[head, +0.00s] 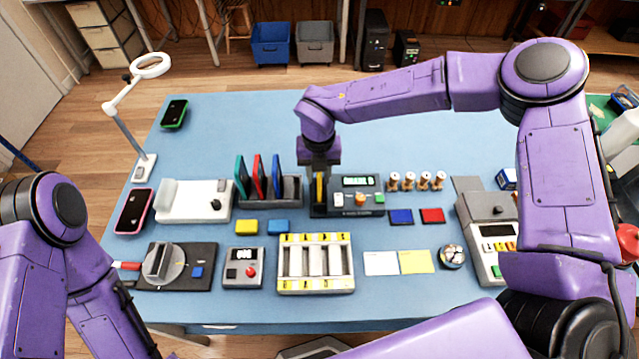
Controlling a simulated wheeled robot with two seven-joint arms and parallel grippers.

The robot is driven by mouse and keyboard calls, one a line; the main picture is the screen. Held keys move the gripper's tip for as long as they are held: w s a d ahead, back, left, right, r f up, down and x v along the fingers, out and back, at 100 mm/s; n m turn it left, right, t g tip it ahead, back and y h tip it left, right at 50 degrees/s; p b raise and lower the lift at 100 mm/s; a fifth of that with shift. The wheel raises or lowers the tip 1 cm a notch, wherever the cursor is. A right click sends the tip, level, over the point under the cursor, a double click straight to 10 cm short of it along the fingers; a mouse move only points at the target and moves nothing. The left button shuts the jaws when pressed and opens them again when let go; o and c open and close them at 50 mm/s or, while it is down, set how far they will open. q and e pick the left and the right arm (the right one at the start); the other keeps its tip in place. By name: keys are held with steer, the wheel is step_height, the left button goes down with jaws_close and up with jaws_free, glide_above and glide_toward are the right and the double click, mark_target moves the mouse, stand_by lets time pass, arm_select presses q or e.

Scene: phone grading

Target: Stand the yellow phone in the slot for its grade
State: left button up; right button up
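The yellow phone (320,190) shows as a narrow upright yellow strip under my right gripper (320,182). My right gripper points down and its dark fingers appear closed on the phone, at the left end of a dark tester (359,195) with a lit green display. Whether the phone's lower edge touches the tester is hard to tell. A pale slotted rack (316,292) with yellow labels stands nearer the front; its long slots look empty. My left arm comes in at the lower left; its gripper is out of view.
A dark rack (291,190) left of my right gripper holds upright teal, red and blue phones. Several wooden pegs (409,182) stand right of the tester. A control box (243,274) and a dial unit (178,266) are front left. The back of the blue table is mostly clear.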

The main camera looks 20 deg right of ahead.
jaws_close()
steer(key=shift+r+p, duration=1.85)
steer(key=shift+r, duration=0.5)
